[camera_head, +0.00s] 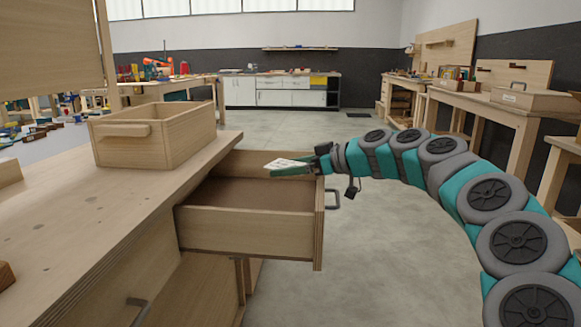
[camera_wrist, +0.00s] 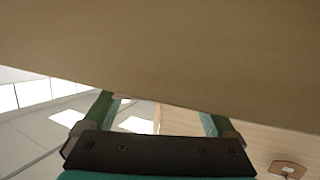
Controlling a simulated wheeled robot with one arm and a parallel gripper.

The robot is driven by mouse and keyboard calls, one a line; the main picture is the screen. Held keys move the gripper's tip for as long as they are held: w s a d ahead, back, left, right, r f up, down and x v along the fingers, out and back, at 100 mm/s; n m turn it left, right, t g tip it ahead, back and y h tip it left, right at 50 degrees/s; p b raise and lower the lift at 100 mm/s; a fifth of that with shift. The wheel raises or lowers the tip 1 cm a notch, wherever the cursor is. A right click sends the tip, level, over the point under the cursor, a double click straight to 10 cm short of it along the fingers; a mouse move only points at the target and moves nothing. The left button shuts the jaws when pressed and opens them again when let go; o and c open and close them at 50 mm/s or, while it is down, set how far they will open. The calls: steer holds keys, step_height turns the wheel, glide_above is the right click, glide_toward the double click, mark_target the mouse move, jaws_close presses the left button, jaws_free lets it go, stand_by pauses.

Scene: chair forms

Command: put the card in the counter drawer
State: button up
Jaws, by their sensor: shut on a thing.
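The counter drawer (camera_head: 246,230) is pulled out from the counter (camera_head: 95,225) in the head view, with its brown floor bare where I can see it. My gripper (camera_head: 292,170) has green fingers and reaches in from the right over the drawer's front, at its far end. It is shut on the card (camera_head: 284,163), a small pale flat piece with dark marks, held above the drawer. In the wrist view, my gripper (camera_wrist: 160,112) shows two green fingers. A broad tan surface there hides their tips, and I cannot tell whether it is the card.
An open wooden box (camera_head: 160,138) with a handle stands on the counter beside the drawer. A metal handle (camera_head: 332,198) sticks out from the drawer front. Workbenches (camera_head: 470,105) line the right side. The floor (camera_head: 375,270) right of the drawer is clear apart from my arm.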

steer(key=shift+f+b, duration=0.6)
steer(key=shift+b, duration=0.25)
steer(key=o, duration=1)
steer(key=shift+c, duration=0.2)
steer(key=shift+r+p, duration=0.55)
steer(key=shift+p, duration=0.1)
steer(key=v, duration=1.2)
steer(key=shift+b, duration=0.4)
steer(key=shift+s+r, duration=0.1)
steer(key=shift+r, duration=0.05)
